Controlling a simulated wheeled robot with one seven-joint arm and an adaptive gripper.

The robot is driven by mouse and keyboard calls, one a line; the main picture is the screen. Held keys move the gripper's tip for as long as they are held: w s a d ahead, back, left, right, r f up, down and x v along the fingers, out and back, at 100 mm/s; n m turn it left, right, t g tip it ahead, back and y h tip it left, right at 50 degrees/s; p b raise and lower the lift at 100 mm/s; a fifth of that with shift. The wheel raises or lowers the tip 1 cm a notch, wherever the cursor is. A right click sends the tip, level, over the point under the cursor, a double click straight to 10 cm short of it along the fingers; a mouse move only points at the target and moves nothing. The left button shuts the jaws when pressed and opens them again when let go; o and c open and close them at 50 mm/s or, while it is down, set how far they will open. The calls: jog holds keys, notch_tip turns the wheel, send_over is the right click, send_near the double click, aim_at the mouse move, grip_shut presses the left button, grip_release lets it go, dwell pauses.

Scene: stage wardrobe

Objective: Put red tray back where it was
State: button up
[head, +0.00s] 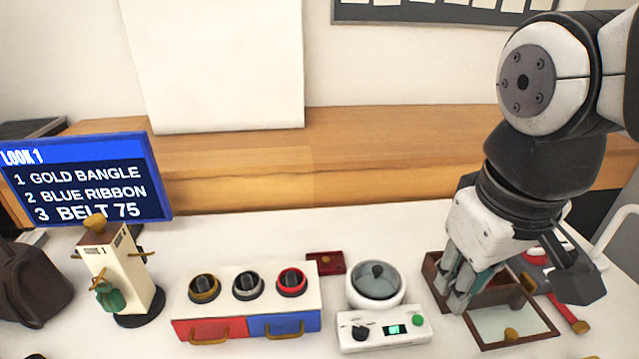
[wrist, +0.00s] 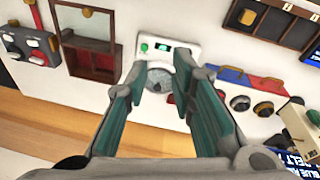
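No thing is plainly a red tray. A small dark red piece (head: 326,262) with a gold spot lies flat on the white table, behind the gap between the drawer unit and the white device. The drawer unit has a red drawer front (head: 208,330) and a blue one (head: 284,325), both looking shut; they also show in the wrist view (wrist: 230,74). My gripper (head: 457,292) is over the table at the right, in front of a reddish-brown box. In the wrist view my gripper (wrist: 172,76) has its fingers wide apart, with nothing between them gripped.
The white device (head: 385,329) with a round glass-lidded bowl (head: 376,285) stands left of my gripper. The reddish-brown box (wrist: 92,66) has a raised frame. A stand with a green pouch (head: 110,297) and a blue screen (head: 85,180) are at left. The back table strip is clear.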

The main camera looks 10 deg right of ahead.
jog(key=w+n, duration=0.1)
jog(key=w, duration=0.2)
jog(key=w+n, duration=0.1)
jog(key=w, duration=0.1)
jog(key=w+n+h, duration=0.1)
jog(key=w, duration=0.2)
jog(key=shift+w+a+n+g, duration=0.3)
jog(key=shift+a+n, duration=0.1)
jog(key=shift+c, duration=0.6)
jog(key=n+g+y+p, duration=0.1)
jog(key=n+y+p, duration=0.1)
jog(key=n, duration=1)
send_over(330, 271)
notch_tip(330, 271, down, 18)
notch_tip(330, 271, down, 7)
jog(key=shift+f, duration=3.35)
jog(key=shift+c, duration=0.2)
grip_shut()
